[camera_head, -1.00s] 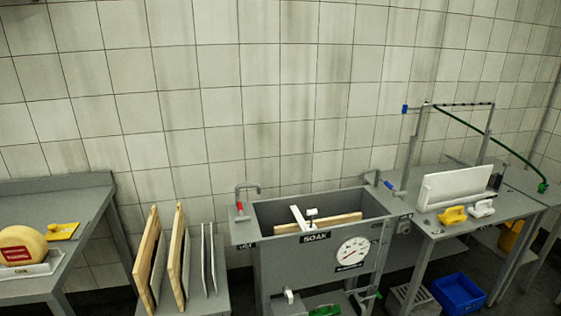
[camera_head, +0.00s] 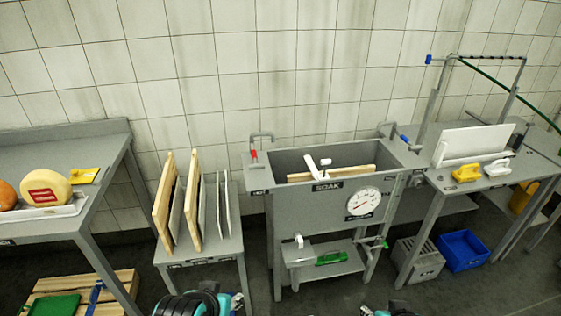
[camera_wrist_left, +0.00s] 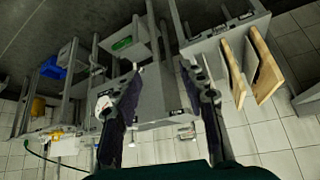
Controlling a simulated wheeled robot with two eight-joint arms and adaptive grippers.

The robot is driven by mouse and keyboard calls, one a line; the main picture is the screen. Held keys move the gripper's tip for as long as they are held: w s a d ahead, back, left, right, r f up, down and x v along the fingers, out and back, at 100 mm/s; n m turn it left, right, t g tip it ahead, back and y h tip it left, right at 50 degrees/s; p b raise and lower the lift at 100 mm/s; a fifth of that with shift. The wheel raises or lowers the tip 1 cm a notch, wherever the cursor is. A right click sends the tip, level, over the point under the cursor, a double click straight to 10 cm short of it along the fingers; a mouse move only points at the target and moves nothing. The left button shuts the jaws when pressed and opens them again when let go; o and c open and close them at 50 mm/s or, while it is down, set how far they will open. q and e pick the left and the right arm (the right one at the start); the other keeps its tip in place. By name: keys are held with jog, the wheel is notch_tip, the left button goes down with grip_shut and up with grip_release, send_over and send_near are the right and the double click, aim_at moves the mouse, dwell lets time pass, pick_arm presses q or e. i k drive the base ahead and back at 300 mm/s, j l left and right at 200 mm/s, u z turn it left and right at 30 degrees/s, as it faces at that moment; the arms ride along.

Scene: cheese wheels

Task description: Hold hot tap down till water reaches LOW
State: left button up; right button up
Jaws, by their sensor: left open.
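The grey sink (camera_head: 283,168) labelled SOAK stands against the wall. A tap with a red handle (camera_head: 254,155) rises at its back left corner, and a tap with a blue handle (camera_head: 404,139) at its back right. A wooden board (camera_head: 350,172) and a white piece (camera_head: 312,166) are in the sink. Water and a LOW mark cannot be made out. My left gripper (camera_wrist_left: 162,72) is open and empty in the left wrist view, its fingers spread across the view of the sink (camera_wrist_left: 163,98), apart from the taps. My right gripper is not in view.
A rack (camera_head: 200,252) with upright boards stands left of the sink. A round dial (camera_head: 362,203) is on the sink's front. A left table (camera_head: 50,222) holds cheese wheels. A right table (camera_head: 500,187) holds yellow and white tools. A blue crate (camera_head: 463,250) is on the floor.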

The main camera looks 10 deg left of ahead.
aim_at(256, 165)
jog(key=i+l+u, duration=0.25)
jog(key=i+l, duration=0.25)
jog(key=i+l+u, duration=0.25)
jog(key=i+l, duration=0.35)
jog(key=i+l+u, duration=0.25)
jog(key=i+l, duration=0.2)
jog(key=l, duration=0.25)
